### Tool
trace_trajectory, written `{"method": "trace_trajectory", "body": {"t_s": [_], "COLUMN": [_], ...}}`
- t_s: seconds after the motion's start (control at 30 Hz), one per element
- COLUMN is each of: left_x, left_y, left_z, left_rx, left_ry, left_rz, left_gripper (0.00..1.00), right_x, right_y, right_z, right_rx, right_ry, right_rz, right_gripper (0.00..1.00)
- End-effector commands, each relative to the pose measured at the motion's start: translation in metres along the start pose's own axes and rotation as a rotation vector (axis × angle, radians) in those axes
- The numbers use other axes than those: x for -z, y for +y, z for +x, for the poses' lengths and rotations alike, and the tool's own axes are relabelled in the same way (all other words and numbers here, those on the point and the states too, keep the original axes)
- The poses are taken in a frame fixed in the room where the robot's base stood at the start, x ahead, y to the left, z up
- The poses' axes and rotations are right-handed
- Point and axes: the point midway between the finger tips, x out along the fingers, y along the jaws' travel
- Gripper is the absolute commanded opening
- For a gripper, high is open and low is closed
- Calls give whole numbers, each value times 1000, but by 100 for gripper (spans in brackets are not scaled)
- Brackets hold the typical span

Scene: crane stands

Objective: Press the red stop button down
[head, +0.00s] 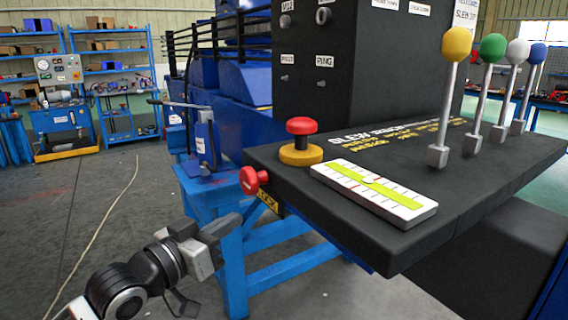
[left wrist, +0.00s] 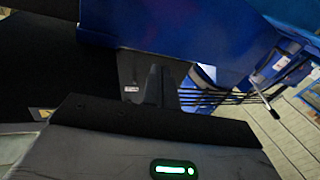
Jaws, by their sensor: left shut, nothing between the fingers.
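The red stop button (head: 301,126) has a mushroom head on a yellow base (head: 301,154). It stands upright on the left part of the black console top (head: 270,162). A second red knob (head: 252,180) sticks out of the console's left side edge, near a yellow LOCK label (head: 269,200). My left gripper (head: 228,225) is shut and empty, below and left of the console, apart from both red parts. In the left wrist view, my gripper's dark fingers (left wrist: 158,88) show at the middle; the red button does not show there. My right gripper is not in view.
A white and green level gauge (head: 374,190) lies right of the button. Several levers with coloured knobs, one yellow (head: 457,44), stand further right. A black labelled panel (head: 345,60) rises behind. Blue stand legs (head: 235,270) are beside my left gripper. Floor at left is open.

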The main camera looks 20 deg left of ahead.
Motion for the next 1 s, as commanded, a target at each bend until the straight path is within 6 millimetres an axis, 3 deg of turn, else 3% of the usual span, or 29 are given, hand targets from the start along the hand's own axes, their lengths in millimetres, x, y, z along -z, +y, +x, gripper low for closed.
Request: {"method": "trace_trajectory", "body": {"t_s": [0.03, 0.1, 0.2, 0.27, 0.4, 0.77, 1.0], "left_x": [39, 89, 126, 138, 152, 155, 163], "left_y": [11, 34, 67, 82, 98, 99, 102], "left_z": [-3, -16, -38, -49, -62, -61, -50], "left_rx": [-77, -168, -275, -319, -368, -368, -369], "left_ry": [104, 189, 248, 264, 277, 275, 272], "left_rz": [28, 35, 57, 71, 82, 78, 74], "left_gripper": [0, 0, 0, 0, 0, 0, 0], "right_x": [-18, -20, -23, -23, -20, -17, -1], "right_y": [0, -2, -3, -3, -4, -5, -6], "right_z": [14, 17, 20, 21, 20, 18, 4], "right_rx": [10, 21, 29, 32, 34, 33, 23], "right_ry": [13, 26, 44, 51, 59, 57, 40], "right_rz": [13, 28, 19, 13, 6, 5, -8], "right_gripper": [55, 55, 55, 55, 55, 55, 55]}}
